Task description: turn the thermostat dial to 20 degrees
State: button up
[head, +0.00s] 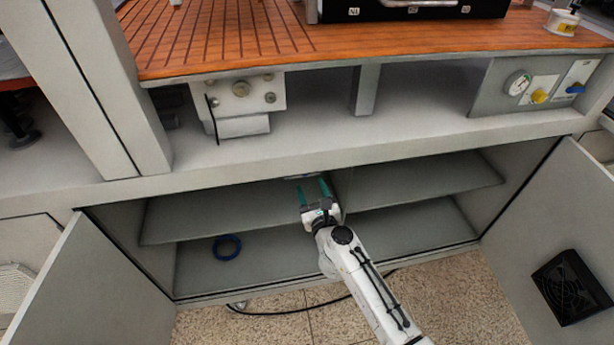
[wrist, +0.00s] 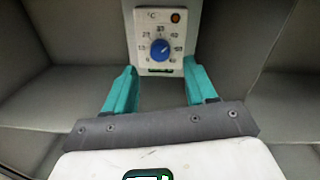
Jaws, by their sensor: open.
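The thermostat (wrist: 143,62) is a white plate with a °C mark, a printed number scale and a small orange-red lamp at its upper right. Its round blue dial (wrist: 160,49) sits in the middle of the scale. The numbers are small, and I cannot read the dial's setting surely. My gripper (wrist: 159,68) is open, with its teal fingers below and on either side of the dial in the picture, apart from it and empty. In the head view my gripper (head: 312,185) reaches into the open cabinet; the dial cannot be made out there.
The cabinet has a shelf (head: 420,178) and open doors at left (head: 75,285) and right (head: 555,210). A blue ring (head: 227,247) lies on the cabinet floor. A black fan box (head: 570,287) is on the right door. A cable (head: 290,312) lies on the floor.

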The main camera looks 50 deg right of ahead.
jog(key=shift+x, duration=2.65)
jog(key=shift+c, duration=0.2)
grip_shut()
jog(key=shift+n, duration=0.3)
jog(key=n+p, duration=0.3)
jog(key=n, duration=0.5)
jog(key=n+g+p, duration=0.1)
jog(key=n+p, duration=0.3)
jog(key=n, duration=0.4)
jog(key=shift+w+a+h, duration=0.1)
jog(key=shift+a+h, duration=0.05)
jog(key=shift+h, duration=0.15)
jog(key=shift+n, duration=0.4)
